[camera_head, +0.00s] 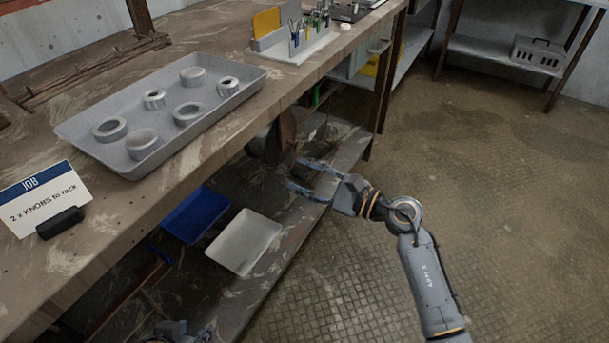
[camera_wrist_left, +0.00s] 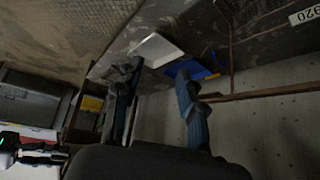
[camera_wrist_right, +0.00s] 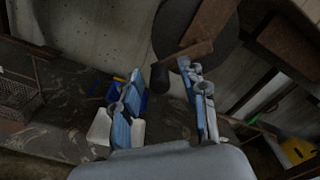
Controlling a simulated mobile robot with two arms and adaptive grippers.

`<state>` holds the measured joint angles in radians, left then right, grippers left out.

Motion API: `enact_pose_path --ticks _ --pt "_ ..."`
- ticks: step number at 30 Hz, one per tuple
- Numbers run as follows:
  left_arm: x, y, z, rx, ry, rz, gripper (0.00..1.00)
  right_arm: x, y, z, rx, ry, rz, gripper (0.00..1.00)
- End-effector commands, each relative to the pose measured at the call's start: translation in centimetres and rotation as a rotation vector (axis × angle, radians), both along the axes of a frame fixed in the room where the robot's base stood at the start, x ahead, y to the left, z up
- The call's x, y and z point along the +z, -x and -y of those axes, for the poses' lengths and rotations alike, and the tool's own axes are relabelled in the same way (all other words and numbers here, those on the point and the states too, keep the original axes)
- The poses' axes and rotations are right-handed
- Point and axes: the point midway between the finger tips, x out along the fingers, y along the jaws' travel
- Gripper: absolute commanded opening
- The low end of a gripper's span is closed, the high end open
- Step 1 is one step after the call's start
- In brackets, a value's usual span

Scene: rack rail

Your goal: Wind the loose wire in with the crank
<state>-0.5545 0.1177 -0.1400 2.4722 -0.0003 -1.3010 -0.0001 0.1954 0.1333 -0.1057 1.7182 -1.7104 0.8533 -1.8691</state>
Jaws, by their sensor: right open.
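A dark round reel (camera_head: 285,130) hangs under the bench edge. In the right wrist view the reel (camera_wrist_right: 228,50) is a large dark disc with a brown bar (camera_wrist_right: 196,42) across it. A dark stubby handle (camera_wrist_right: 160,68), apparently the crank's grip, shows between the fingertips of my right gripper (camera_wrist_right: 160,74). My right gripper (camera_head: 294,177) is open beside the reel; I cannot tell whether it touches the handle. My left gripper (camera_wrist_left: 160,70) is open and empty, low by the bench; only a bit of its arm shows in the head view. I cannot make out the loose wire.
A grey tray (camera_head: 75,130) of metal rings and a job card (camera_head: 45,200) are on the bench. A blue tray (camera_head: 195,214) and a white tray (camera_head: 243,242) lie on the lower shelf. The floor (camera_head: 480,220) to the right is clear.

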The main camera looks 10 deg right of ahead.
Motion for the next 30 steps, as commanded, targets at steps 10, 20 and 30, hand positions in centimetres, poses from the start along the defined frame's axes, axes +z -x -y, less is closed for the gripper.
enact_pose_path --ticks 10,20,30 --pt "0.0 0.0 0.0 -0.001 0.001 0.001 0.4 0.0 0.0 0.0 0.0 0.0 0.0 0.09" --pt "0.0 0.2 0.0 0.0 -0.002 -0.013 0.4 0.1 0.1 0.0 0.0 -0.005 -0.01 0.0" --pt "-1.3 6.4 -2.0 0.025 -0.062 -0.303 0.4 0.7 0.6 -0.3 0.0 -0.08 -0.118 0.0"
